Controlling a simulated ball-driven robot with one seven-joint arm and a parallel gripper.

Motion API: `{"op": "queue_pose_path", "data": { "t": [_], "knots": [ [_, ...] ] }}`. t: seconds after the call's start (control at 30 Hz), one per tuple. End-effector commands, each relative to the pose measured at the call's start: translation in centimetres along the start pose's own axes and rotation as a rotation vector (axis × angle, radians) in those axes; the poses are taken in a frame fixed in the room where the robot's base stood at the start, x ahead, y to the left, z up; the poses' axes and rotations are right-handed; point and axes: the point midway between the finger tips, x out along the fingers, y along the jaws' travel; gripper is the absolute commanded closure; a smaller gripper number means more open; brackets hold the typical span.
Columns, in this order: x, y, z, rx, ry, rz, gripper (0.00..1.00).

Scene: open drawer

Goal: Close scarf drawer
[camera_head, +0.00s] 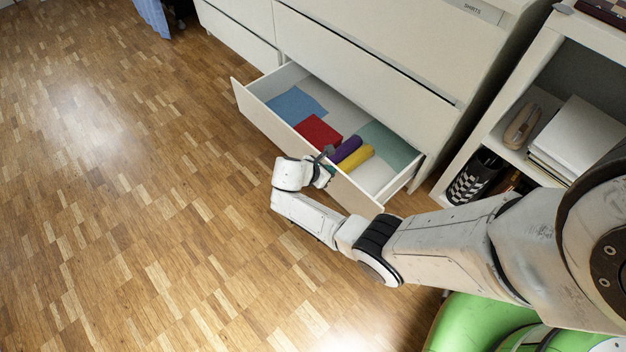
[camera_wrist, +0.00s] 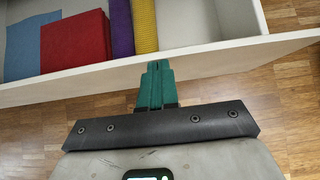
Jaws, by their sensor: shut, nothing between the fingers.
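The open drawer (camera_head: 262,110) is the bottom one of a white dresser and is pulled well out. It holds folded cloths: a blue one (camera_head: 297,104), a red one (camera_head: 318,132), a teal one (camera_head: 390,146), and purple (camera_head: 347,148) and yellow (camera_head: 357,158) rolls. My gripper (camera_head: 327,152) is at the outer side of the drawer front, near its top edge. In the wrist view my gripper's green fingers (camera_wrist: 157,75) are shut and empty, with their tips at the drawer front (camera_wrist: 75,84). I cannot tell whether they touch it.
The dresser (camera_head: 390,45) has shut drawers above, one labelled SHIRTS. An open shelf unit (camera_head: 500,120) with papers (camera_head: 575,140) and a patterned holder (camera_head: 472,178) stands on the right. The wooden floor (camera_head: 130,200) on the left is clear.

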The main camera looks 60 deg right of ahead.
Motion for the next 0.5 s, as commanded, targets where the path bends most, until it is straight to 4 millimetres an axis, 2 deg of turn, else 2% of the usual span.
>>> {"op": "queue_pose_path", "data": {
  "t": [0.03,0.5],
  "knots": [
    [1.1,-0.1,1.3,0.006,0.0,-0.007,1.0],
    [10.7,-0.1,10.2,0.007,0.0,-0.004,1.0]
  ]
}}
